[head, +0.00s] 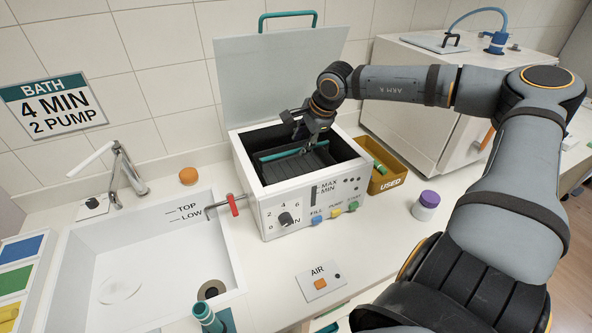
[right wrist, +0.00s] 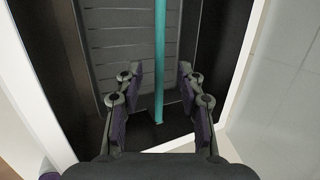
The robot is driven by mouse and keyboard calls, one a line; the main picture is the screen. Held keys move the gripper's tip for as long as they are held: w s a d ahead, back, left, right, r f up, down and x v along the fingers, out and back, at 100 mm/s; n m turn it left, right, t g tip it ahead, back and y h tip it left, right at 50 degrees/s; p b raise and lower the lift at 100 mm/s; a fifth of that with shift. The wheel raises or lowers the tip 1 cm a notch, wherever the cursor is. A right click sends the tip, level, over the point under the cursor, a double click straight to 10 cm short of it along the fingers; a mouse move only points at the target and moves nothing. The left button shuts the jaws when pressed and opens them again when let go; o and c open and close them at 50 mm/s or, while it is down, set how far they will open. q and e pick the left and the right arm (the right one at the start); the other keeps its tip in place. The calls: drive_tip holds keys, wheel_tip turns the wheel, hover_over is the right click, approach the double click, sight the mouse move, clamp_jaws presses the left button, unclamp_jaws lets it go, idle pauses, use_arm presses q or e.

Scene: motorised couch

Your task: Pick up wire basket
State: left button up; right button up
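The dark wire basket (head: 292,169) sits inside the white bath unit (head: 262,203), whose lid is raised. In the right wrist view the basket (right wrist: 120,45) shows as a slatted grey surface, with its teal handle (right wrist: 160,65) running across it. My right gripper (head: 306,146) reaches down into the bath opening. In the right wrist view its fingers (right wrist: 158,82) are apart on either side of the handle, with gaps showing, so it is open. Its fingers hide part of the basket in the head view. My left gripper is in neither view.
The raised lid (head: 275,85) stands behind the opening. A yellow USED bin (head: 388,181) and a purple-capped jar (head: 426,204) are to the right. A sink (head: 140,270) with a tap (head: 124,172) lies left. A white cabinet (head: 425,100) stands at the back right.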

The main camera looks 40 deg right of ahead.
sight(296, 150)
drive_tip(key=b+x, duration=0.2)
drive_tip(key=b, duration=0.2)
drive_tip(key=shift+s+f, duration=0.15)
drive_tip(key=shift+f, duration=0.05)
drive_tip(key=shift+a+r+p, duration=0.2)
drive_tip(key=shift+p, duration=0.5)
drive_tip(key=x, duration=0.2)
drive_tip(key=shift+w+f, duration=0.15)
drive_tip(key=shift+w, duration=0.15)
drive_tip(key=shift+w+f+p, duration=0.15)
drive_tip(key=shift+f+p, duration=0.15)
drive_tip(key=shift+f, duration=0.05)
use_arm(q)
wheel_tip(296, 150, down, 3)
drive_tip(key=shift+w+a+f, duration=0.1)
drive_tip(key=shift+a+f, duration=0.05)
use_arm(e)
drive_tip(key=shift+c, duration=0.2)
clamp_jaws()
